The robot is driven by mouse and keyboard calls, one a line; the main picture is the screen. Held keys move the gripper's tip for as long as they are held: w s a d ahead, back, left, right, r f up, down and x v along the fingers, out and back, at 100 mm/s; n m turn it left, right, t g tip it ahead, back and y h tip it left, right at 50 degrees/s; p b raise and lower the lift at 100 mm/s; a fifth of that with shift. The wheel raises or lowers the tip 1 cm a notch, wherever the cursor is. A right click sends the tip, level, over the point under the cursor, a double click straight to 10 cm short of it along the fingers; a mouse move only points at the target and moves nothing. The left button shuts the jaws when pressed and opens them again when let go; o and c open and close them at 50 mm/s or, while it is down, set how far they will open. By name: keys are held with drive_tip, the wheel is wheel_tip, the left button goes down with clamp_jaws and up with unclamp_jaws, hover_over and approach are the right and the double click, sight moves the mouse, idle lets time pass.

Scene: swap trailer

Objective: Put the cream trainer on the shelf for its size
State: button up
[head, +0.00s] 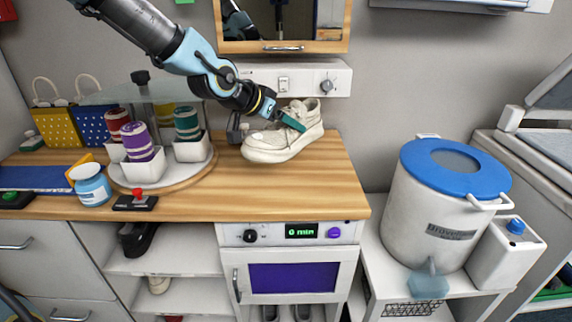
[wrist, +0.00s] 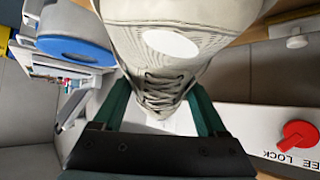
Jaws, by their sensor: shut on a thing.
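The cream trainer (head: 285,140) is above the right part of the wooden counter, its toe toward the lower left. My gripper (head: 290,121) is shut on it near the laces and tongue. In the wrist view the trainer (wrist: 168,50) fills the top middle, between the teal fingers of my gripper (wrist: 160,112). A white oval patch shows on its toe; I can read no size.
A carousel (head: 185,177) with coloured rolls stands left of the trainer. A blue jar (head: 92,187) and a red-knobbed switch (head: 136,200) are near the front edge. A white oven (head: 291,278) is below; a blue-lidded drum (head: 440,215) stands right. The counter's front right is clear.

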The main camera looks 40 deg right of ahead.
sight(250, 141)
wheel_tip(250, 141, down, 10)
drive_tip(key=shift+r+p, duration=0.2)
drive_tip(key=shift+p, duration=0.3)
drive_tip(key=shift+d, duration=0.1)
drive_tip(key=shift+f, duration=0.2)
drive_tip(key=o, duration=1.6)
drive_tip(key=shift+c, duration=0.2)
drive_tip(key=shift+r, duration=0.15)
drive_tip(key=shift+r, duration=0.15)
drive_tip(key=v, duration=1.2)
